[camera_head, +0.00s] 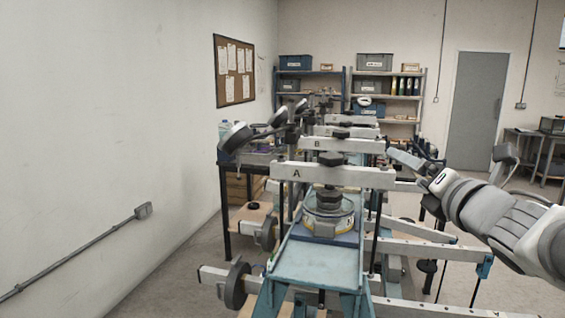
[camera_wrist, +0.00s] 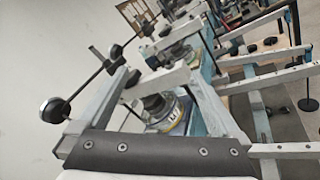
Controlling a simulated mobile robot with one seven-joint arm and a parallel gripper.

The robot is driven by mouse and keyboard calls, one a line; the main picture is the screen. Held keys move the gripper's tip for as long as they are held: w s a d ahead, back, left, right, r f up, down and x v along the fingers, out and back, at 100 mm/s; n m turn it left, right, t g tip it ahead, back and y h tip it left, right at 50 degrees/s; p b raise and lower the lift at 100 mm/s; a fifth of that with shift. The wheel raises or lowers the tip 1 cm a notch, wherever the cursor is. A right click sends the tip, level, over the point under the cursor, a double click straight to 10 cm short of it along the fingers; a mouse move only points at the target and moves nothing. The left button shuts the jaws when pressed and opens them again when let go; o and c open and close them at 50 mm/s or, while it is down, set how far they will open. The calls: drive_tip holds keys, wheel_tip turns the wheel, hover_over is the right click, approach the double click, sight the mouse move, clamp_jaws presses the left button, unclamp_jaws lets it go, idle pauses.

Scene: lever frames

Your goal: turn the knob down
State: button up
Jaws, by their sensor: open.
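A dark knob (camera_head: 331,159) sits on top of the pale crossbeam marked A (camera_head: 290,172) in the head view. Below that beam are a dark stacked collar and a round pale dial (camera_head: 329,215), also visible in the wrist view (camera_wrist: 171,110). Dark round-ended levers (camera_head: 235,137) stick out at the left of the frames; one dark ball end (camera_wrist: 54,110) shows in the wrist view. Which of these the task means is unclear. My gripper (camera_head: 410,163) is open, coming from the right near beam A's right end. I see nothing held; its fingertips are hard to make out.
More similar frames stand behind, one marked B (camera_head: 330,144). A blue tray (camera_head: 317,262) is in front of the dial. Pale side bars (camera_head: 425,251) reach right below my arm.

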sight(339, 162)
drive_tip(key=w+a+n+y, duration=0.2)
drive_tip(key=w+a+n, duration=0.2)
drive_tip(key=w, duration=0.1)
drive_tip(key=w+a+f+n+g+y+p, duration=0.1)
drive_tip(key=w+a+n+y, duration=0.1)
drive_tip(key=w+a+n, duration=0.1)
drive_tip(key=w+a+n+g+y+p, duration=0.1)
drive_tip(key=w+a+n+y, duration=0.1)
drive_tip(key=w+a+n, duration=0.2)
drive_tip(key=shift+w+a+f+n+y, duration=0.2)
drive_tip(key=shift+w+n, duration=0.2)
drive_tip(key=shift+w, duration=0.3)
drive_tip(key=shift+w+a+f+n+y, duration=0.15)
drive_tip(key=shift+w+n, duration=0.25)
drive_tip(key=shift+w, duration=0.25)
drive_tip(key=shift+c, duration=0.2)
drive_tip(key=c, duration=1.3)
